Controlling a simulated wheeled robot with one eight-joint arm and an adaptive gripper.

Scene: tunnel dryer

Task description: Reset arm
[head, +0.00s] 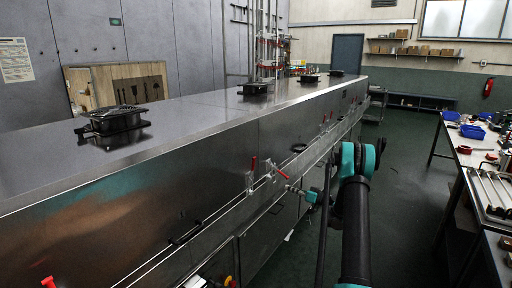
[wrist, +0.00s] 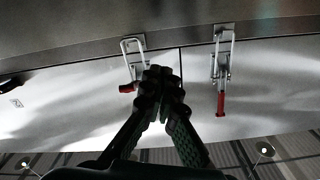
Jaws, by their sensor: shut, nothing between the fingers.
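My gripper (wrist: 160,88) is shut and empty in the wrist view, its fingertips together in front of the steel dryer panel (wrist: 75,108). Two toggle latches with red handles are on that panel. The left latch (wrist: 132,55) is partly hidden behind my fingers, with its red tip showing at their left. The right latch (wrist: 222,62) stands clear to the right, its red handle (wrist: 221,104) hanging down. In the head view, my dark arm with teal joints reaches toward the side of the dryer (head: 220,150), where red latch handles (head: 253,163) show. I cannot tell whether my fingers touch the latch.
A workbench (head: 462,158) with blue bins (head: 472,131) and tools runs along the right. Green floor (head: 405,180) lies open between dryer and bench. Black vent units (head: 112,121) sit on the dryer top. A fire extinguisher (head: 488,87) hangs on the far wall.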

